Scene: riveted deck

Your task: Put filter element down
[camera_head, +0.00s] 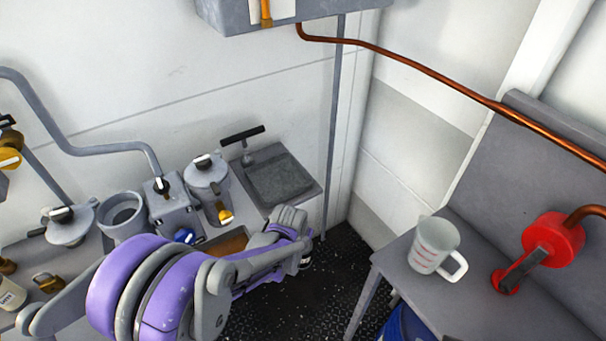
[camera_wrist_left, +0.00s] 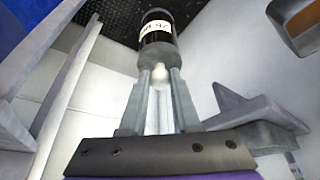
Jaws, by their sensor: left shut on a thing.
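The filter element (camera_wrist_left: 156,52) shows in the left wrist view as a dark cylinder with a white lettered label and a pale stem at its near end. My left gripper (camera_wrist_left: 158,85) is shut on it, with the two fingers on either side of the stem. In the head view my left gripper (camera_head: 300,240) reaches past the right end of the left bench, over the dark floor. There the filter element is mostly hidden behind the gripper. My right gripper is in neither view.
The left bench holds a grey square-lidded box (camera_head: 280,180), several grey housings and a padlock (camera_head: 47,283). A measuring jug (camera_head: 434,246) and a red valve (camera_head: 553,240) are on the right bench (camera_head: 455,300). A blue drum (camera_head: 405,325) stands under it. Dark studded floor (camera_head: 335,275) lies between.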

